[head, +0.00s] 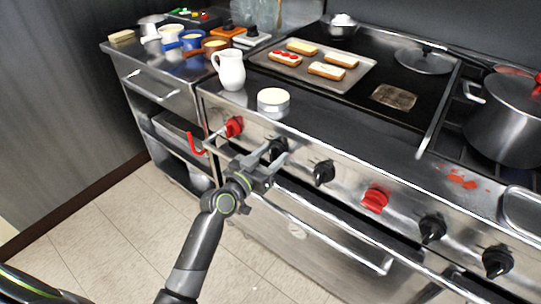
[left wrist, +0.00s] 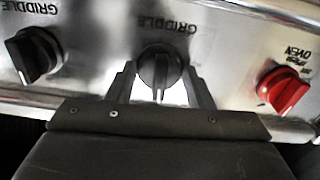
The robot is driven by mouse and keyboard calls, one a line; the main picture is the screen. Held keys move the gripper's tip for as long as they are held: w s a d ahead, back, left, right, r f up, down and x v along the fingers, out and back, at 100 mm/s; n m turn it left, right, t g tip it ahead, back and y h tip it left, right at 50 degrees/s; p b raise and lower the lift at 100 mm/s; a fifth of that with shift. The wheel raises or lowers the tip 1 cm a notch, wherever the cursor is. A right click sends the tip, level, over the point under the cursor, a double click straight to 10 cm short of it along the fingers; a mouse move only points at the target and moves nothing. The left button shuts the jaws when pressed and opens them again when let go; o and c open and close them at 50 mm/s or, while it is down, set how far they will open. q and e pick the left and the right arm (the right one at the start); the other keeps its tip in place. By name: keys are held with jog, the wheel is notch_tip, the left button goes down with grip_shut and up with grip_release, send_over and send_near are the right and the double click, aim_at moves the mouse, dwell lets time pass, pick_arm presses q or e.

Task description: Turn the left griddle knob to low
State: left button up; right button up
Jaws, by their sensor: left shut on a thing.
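The left griddle knob (head: 277,149) is a black knob on the steel front panel, just right of a red knob. In the left wrist view the knob (left wrist: 160,70) is in the middle, under an upside-down GRIDDLE label, with its grip ridge about upright in the picture. My left gripper (head: 266,158) is at the panel, with one finger on each side of this knob. In the left wrist view the gripper (left wrist: 161,88) is shut on it. The knob's setting marks cannot be read. My right gripper is not in view.
A red oven knob (left wrist: 284,90) and another black griddle knob (head: 324,172) flank it. An oven handle (head: 320,236) runs below. A white pitcher (head: 230,70), a round white-topped tin (head: 273,101) and a tray of toasts (head: 358,72) stand above. A pot (head: 507,115) is at right.

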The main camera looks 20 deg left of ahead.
pick_arm(q)
jog(key=shift+n, duration=0.7)
jog(key=shift+n+p, duration=0.3)
jog(key=shift+n, duration=1.8)
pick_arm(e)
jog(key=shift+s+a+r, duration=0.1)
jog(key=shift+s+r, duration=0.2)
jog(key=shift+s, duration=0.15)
pick_arm(q)
jog(key=shift+n, duration=0.3)
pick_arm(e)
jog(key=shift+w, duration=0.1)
pick_arm(q)
jog(key=o, duration=1)
